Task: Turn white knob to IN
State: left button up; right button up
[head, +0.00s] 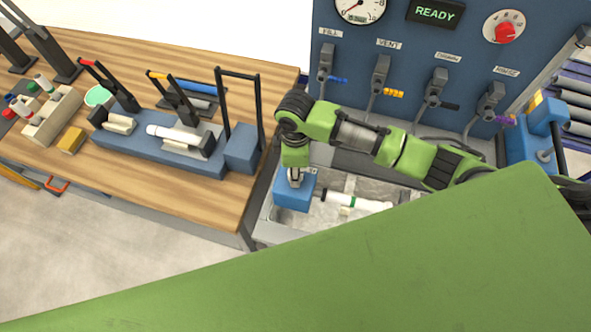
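I cannot make out a white knob for certain in the head view. The one rotary control I see is a red knob (505,33) on a round white dial plate at the upper right of the blue panel (420,62). My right gripper (294,180) points down at a blue block (293,197) at the left end of the grey tray, far from that dial. Its fingers are small and partly hidden, so I cannot tell if they are open or touching the block. My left gripper is not in view.
The panel carries a gauge (361,8), a READY display (435,13) and several valves with coloured levers. A clamp fixture (160,152) stands on the wooden table (205,205). A large green surface covers the foreground.

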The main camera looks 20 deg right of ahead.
jog(key=shift+w+r, duration=0.1)
dwell(0.4)
jog(key=o, duration=1.1)
notch_tip(320, 180, up, 12)
